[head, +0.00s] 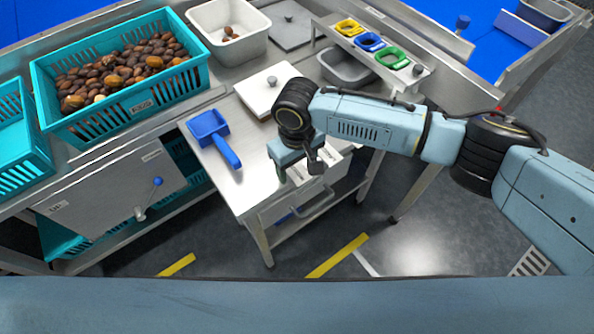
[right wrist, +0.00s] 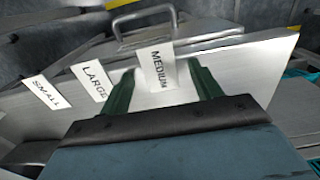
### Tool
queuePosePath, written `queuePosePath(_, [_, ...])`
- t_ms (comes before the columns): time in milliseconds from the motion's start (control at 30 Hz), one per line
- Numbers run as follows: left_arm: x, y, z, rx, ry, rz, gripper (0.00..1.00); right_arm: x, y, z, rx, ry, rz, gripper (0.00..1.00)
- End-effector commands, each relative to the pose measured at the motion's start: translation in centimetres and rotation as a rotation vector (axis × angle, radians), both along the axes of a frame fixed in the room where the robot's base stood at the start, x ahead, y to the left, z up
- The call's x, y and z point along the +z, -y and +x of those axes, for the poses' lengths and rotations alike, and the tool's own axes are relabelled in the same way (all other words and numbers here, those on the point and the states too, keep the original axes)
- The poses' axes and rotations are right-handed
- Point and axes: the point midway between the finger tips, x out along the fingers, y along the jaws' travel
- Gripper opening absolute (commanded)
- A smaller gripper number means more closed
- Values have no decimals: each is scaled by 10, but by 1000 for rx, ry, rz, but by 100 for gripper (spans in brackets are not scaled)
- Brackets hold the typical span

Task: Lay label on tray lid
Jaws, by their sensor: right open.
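A pale square lid with a round grey knob, likely the tray lid (head: 262,97), lies on the steel table. My right gripper (head: 297,170) is open above the table's front edge, nearer to me than the lid. In the right wrist view, the white MEDIUM label (right wrist: 156,66) shows between the open fingers; contact cannot be told. The LARGE label (right wrist: 95,80) and the SMALL label (right wrist: 43,92) lie to the left of it in a row. The arm partly hides the labels in the head view. My left gripper is out of view.
A blue scoop (head: 208,127) lies left on the table (head: 237,190). A shelf holds yellow, blue and green frames (head: 390,58). A metal handle (head: 307,211) juts from the table front.

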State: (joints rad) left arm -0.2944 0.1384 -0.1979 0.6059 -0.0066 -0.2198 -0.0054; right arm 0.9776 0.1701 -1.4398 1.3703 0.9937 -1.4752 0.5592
Motion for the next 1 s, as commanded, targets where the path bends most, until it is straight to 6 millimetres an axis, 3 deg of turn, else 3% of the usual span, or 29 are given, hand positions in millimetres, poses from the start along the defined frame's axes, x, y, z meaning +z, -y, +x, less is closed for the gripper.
queuePosePath(367, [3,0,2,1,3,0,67,-1,0,0,-1,-1,0,64])
queuePosePath(767, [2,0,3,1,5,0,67,-1,0,0,-1,0,0,13])
queuePosePath(1000, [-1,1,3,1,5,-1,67,0,0,1,0,1,0,12])
